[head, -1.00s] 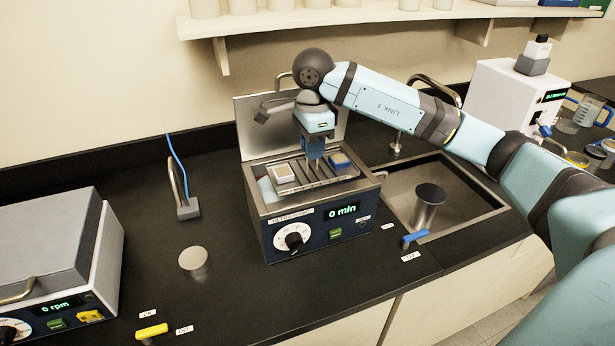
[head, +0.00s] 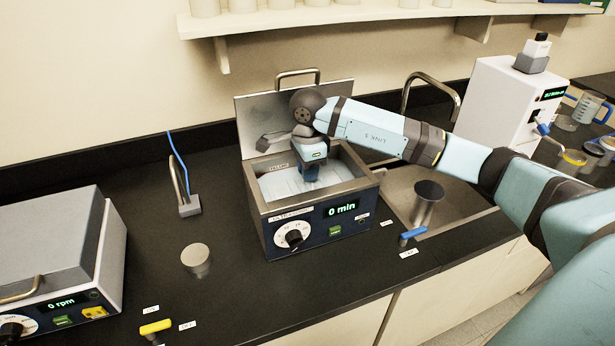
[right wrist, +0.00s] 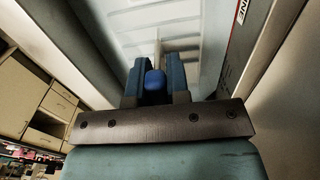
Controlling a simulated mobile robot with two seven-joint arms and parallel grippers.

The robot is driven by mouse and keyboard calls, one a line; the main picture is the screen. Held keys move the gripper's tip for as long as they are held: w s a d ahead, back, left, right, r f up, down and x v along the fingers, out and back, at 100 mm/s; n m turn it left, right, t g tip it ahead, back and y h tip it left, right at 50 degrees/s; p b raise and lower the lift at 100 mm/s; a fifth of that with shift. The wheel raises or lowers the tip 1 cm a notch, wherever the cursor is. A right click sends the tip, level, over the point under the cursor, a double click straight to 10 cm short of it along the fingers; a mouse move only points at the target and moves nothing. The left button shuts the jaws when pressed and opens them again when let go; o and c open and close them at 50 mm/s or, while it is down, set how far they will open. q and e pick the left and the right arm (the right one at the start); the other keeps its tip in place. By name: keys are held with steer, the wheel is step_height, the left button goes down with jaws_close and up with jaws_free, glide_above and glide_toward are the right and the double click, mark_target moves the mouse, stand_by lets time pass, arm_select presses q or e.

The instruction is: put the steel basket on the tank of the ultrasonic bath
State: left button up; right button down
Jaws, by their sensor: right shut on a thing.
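The ultrasonic bath (head: 335,222) stands mid-counter with its lid (head: 262,118) raised. Its open tank (head: 318,197) holds pale, cloudy liquid (head: 290,184). My right gripper (head: 311,178) reaches down into the tank. In the right wrist view its fingers (right wrist: 156,85) are shut around a blue grip (right wrist: 155,88), apparently the handle of the steel basket. The basket's body is under the liquid; only faint bars (right wrist: 180,45) show in the right wrist view. Whether it touches the tank floor I cannot tell. My left gripper is not in view.
A sink (head: 400,185) with a steel cylinder (head: 428,203) lies right of the bath. A grey machine (head: 50,250) stands at the left. A shelf (head: 350,20) runs above.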

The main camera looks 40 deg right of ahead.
mark_target(308, 189)
step_height(308, 189, down, 2)
steer(key=shift+f, duration=0.2)
steer(key=shift+w+f+p, duration=0.15)
steer(key=shift+f+p, duration=0.1)
steer(key=shift+p, duration=0.25)
steer(key=shift+f, duration=0.1)
steer(key=shift+f+b, duration=0.2)
steer(key=shift+b, duration=0.15)
steer(key=c, duration=1.1)
jaws_free()
steer(key=shift+r, duration=0.1)
